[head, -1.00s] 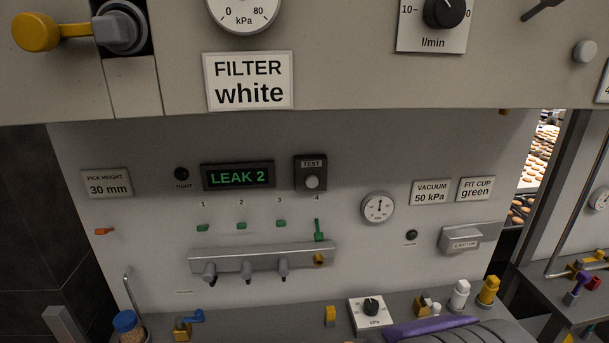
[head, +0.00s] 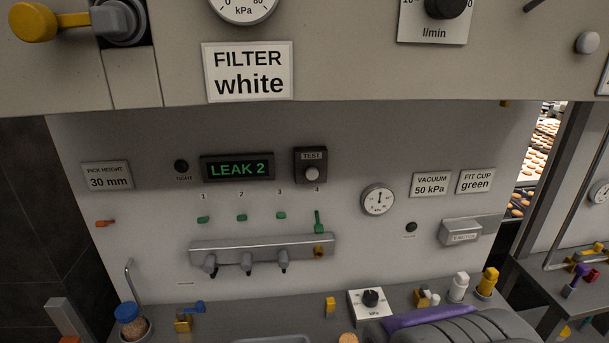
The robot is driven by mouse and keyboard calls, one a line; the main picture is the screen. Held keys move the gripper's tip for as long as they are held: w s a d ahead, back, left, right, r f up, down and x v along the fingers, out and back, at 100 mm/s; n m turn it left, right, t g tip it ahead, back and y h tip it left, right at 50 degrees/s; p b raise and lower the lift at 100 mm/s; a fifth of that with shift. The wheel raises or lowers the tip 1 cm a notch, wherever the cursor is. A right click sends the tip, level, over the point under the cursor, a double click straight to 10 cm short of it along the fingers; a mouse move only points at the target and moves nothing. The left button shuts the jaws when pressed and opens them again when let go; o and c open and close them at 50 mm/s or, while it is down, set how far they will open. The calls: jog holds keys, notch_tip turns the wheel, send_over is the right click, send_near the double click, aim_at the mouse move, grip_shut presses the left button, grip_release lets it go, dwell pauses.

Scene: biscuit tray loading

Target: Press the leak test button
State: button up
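The leak test button (head: 311,174) is a round pale knob on a black box labelled TEST, on the grey back panel in the head view. Left of it, a black display (head: 238,168) reads "LEAK 2" in green. A dark round lamp (head: 181,166) labelled TIGHT sits left of the display and looks unlit. Nothing covers the button. No gripper fingers show. A dark grey ribbed shape with a purple part lies at the bottom right, and I cannot tell from this view what it is.
Below the display, a metal manifold (head: 262,248) carries several fittings, with numbered green levers above it. A gauge (head: 378,199) and an ejector box (head: 467,232) are to the right. A blue-lidded jar (head: 130,321) stands on the bench at left. An overhanging panel crosses the top.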

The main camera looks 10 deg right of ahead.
grip_shut()
dwell(1.5)
